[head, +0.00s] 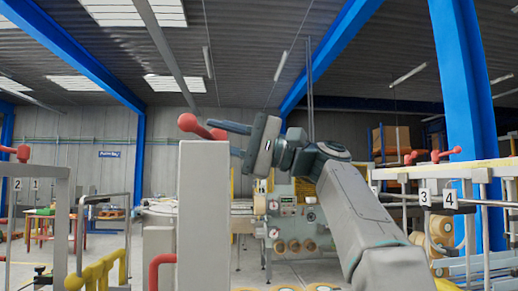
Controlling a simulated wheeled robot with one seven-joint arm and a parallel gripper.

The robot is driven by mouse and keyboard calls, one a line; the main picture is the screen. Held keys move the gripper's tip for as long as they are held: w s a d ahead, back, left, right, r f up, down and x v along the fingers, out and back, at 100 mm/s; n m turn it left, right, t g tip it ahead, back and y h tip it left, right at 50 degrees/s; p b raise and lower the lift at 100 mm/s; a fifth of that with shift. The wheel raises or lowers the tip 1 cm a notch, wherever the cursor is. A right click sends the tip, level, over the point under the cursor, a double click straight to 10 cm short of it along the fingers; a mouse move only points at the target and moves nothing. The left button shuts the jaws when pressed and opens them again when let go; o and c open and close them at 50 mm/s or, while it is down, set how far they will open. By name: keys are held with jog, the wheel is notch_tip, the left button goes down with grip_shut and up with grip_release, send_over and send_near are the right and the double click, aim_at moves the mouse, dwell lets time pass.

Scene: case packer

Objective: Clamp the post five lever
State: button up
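A red lever (197,127) with a round knob sits on top of a tall grey post (203,220) in the middle of the head view. It points right and slightly down. No number shows on the side of this post facing me. My gripper (222,137) is at the lever's right end, coming from the right. Its two dark fingers are spread apart, one above and one below the lever's end. I cannot tell whether a finger touches the lever.
A red lever (17,152) stands at the left near tags 2 and 1 (35,184). More red levers (440,155) stand at the right above tags 3 and 4 (437,198). A yellow rail (98,272) and red bent pipe (160,270) are near the post. A machine (290,215) stands behind.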

jog(key=b+v, duration=0.1)
jog(key=v, duration=1.1)
jog(key=shift+b, duration=0.3)
jog(key=shift+a, duration=0.1)
grip_shut()
jog(key=s+m+t+h+p, duration=0.1)
jog(key=s+m+t, duration=0.3)
jog(key=m, duration=0.7)
jog(key=s+m+t+h+p, duration=0.1)
jog(key=s+m+t+h, duration=0.2)
jog(key=m, duration=0.8)
jog(key=shift+t+y, duration=0.6)
jog(key=shift+t, duration=0.1)
jog(key=p+x, duration=0.1)
jog(key=x, duration=0.3)
jog(key=p+x, duration=0.1)
jog(key=x, duration=0.3)
jog(key=p+x, duration=0.2)
jog(key=x, duration=0.2)
jog(key=shift+w+a+r, duration=0.15)
jog(key=shift+a+r, duration=0.1)
jog(key=shift+r, duration=0.2)
jog(key=shift+w+a, duration=0.2)
jog(key=shift+a, duration=0.15)
